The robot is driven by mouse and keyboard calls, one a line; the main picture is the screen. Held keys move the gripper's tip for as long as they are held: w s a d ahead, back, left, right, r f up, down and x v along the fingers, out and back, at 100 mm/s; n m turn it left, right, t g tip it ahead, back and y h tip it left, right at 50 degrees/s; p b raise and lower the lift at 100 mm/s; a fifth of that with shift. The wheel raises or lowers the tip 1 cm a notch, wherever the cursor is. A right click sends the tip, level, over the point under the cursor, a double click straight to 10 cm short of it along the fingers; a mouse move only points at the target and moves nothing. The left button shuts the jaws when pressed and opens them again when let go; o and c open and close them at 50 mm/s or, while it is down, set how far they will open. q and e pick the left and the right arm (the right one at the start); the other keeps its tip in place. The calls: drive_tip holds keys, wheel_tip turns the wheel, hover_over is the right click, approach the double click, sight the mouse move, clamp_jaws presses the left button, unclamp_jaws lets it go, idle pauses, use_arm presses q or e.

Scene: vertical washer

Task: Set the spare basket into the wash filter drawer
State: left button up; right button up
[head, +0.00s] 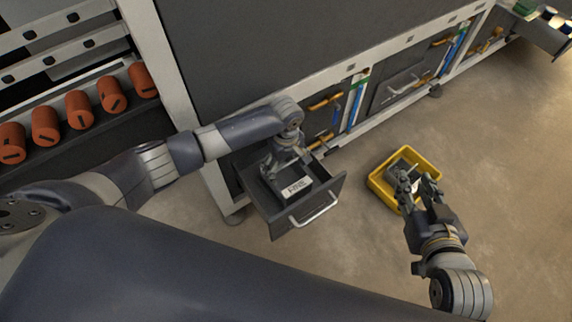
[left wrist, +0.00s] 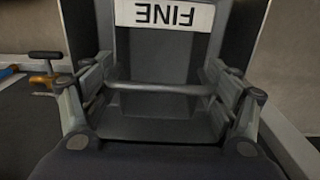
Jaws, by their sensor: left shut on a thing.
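A dark grey basket with a white FINE label (head: 297,187) is inside the outline of the pulled-out dark drawer (head: 276,224); whether it rests on the drawer floor cannot be told. My left gripper (head: 290,160) is above it and hides its rear part. In the left wrist view, my left gripper (left wrist: 160,88) is shut on the bar handle of this basket, with the label (left wrist: 165,15) upside down beyond. My right gripper (head: 417,178) is open over a yellow bin (head: 428,160) on the floor. A grey basket-like thing (head: 401,164) lies in the bin, partly hidden by the fingers.
The drawer's metal pull (head: 315,212) sticks out over open floor. A cabinet with orange handles (head: 325,102) and coloured tubes (head: 356,102) stands behind. Several orange cylinders (head: 79,108) sit on a rack at left. The floor around the bin is clear.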

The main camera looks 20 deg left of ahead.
use_arm(q)
drive_tip(key=shift+f, duration=0.35)
use_arm(e)
drive_tip(key=shift+w+a+r+t, duration=0.15)
drive_tip(key=shift+w+r+t, duration=0.25)
drive_tip(key=shift+r, duration=0.15)
use_arm(q)
drive_tip(key=shift+f, duration=0.2)
use_arm(e)
drive_tip(key=shift+w+a+r, duration=0.1)
drive_tip(key=shift+r, duration=0.2)
use_arm(q)
drive_tip(key=shift+f+b, duration=0.45)
drive_tip(key=shift+f, duration=0.05)
use_arm(e)
drive_tip(key=shift+w+a+r+t+y, duration=0.1)
drive_tip(key=shift+w+r+t+y, duration=0.1)
drive_tip(key=shift+r+t, duration=0.2)
drive_tip(key=shift+w+a+r+t+y, duration=0.1)
drive_tip(key=shift+w+r+t, duration=0.15)
drive_tip(key=shift+r, duration=0.25)
